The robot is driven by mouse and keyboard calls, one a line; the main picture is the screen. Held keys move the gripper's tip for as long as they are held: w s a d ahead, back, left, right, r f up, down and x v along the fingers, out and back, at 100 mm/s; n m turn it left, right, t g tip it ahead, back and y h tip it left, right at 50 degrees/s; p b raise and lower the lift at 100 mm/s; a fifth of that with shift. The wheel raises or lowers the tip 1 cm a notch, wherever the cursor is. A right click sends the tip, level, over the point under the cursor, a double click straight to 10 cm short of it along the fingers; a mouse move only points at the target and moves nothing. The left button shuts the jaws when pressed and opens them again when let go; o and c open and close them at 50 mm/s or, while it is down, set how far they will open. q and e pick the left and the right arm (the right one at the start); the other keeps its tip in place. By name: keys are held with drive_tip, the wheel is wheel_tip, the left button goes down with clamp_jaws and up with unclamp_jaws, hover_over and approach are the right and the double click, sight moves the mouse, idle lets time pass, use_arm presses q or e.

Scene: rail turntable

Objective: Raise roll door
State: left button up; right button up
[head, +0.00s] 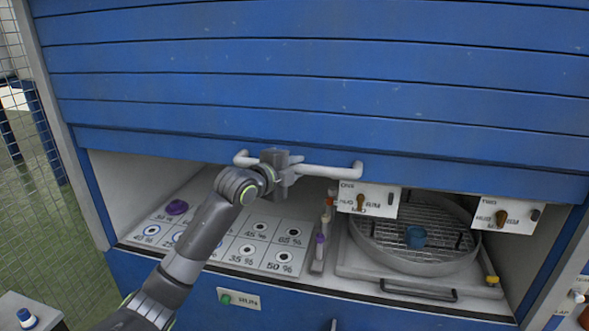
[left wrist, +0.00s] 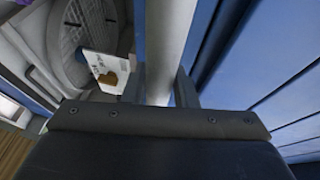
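The blue slatted roll door (head: 310,62) fills the top of the head view, its lower edge above an open bay. A white bar handle (head: 332,171) runs along its bottom slat. My left gripper (head: 284,167) is at the handle, left of its middle, and hides part of it. In the left wrist view the handle (left wrist: 168,40) passes between the two fingers (left wrist: 160,92), which look closed against its sides. My right gripper is in neither view.
Inside the bay, a panel of labelled round spots (head: 236,248) lies left and a round meshed turntable (head: 390,255) right. Two switch boxes (head: 380,198) (head: 520,215) sit under the door edge. A wire fence (head: 30,110) stands left.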

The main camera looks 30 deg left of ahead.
use_arm(q)
drive_tip(key=o, duration=0.4)
drive_tip(key=shift+c, duration=0.2)
drive_tip(key=shift+s+a+b, duration=0.15)
drive_tip(key=shift+s+b, duration=0.15)
drive_tip(key=shift+s, duration=0.25)
drive_tip(key=b+v, duration=0.5)
drive_tip(key=v, duration=1.1)
drive_tip(key=shift+s+r, duration=0.1)
drive_tip(key=shift+s, duration=0.05)
